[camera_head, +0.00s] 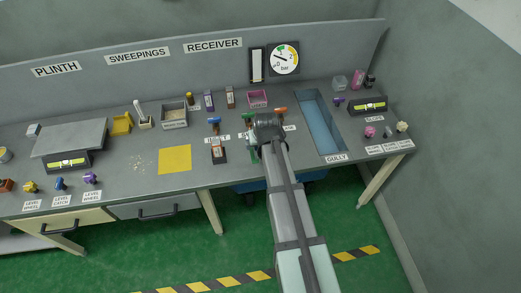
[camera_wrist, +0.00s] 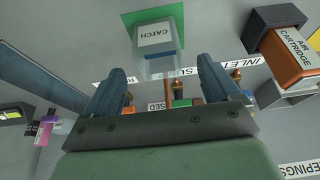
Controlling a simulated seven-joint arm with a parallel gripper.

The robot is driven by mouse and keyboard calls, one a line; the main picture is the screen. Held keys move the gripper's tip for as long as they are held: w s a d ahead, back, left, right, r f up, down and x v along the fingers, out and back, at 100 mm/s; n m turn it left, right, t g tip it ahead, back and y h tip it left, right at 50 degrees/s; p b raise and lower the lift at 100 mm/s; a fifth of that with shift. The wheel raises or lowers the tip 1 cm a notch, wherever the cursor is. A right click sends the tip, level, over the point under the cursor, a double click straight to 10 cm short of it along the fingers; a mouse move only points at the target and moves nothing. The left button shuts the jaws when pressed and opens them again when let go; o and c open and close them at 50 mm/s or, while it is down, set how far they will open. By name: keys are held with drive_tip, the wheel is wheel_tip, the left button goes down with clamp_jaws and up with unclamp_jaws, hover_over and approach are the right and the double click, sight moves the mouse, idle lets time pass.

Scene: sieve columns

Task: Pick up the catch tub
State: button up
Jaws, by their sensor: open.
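The catch tub is a small clear, bluish tub (camera_wrist: 158,36) with a white CATCH label. In the wrist view it stands on a green square (camera_wrist: 128,19) at the top middle. My gripper (camera_wrist: 163,72) is open, with its two blue-grey fingers apart and nothing between them. The tub lies just beyond the fingertips, roughly in line with the gap; I cannot tell the exact height between them. In the head view my arm and gripper (camera_head: 265,128) cover the tub almost wholly.
An orange-ended air cartridge (camera_wrist: 285,54) sits in a holder to the right of the tub in the wrist view. Valves with coloured handles stand close by. In the head view a blue gully (camera_head: 321,125) lies to the right and a yellow square (camera_head: 174,159) to the left.

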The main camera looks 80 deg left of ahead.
drive_tip(key=shift+x, duration=3.1)
drive_tip(key=shift+d+f, duration=0.1)
drive_tip(key=shift+d, duration=0.05)
drive_tip(key=shift+c, duration=0.3)
drive_tip(key=c, duration=1.1)
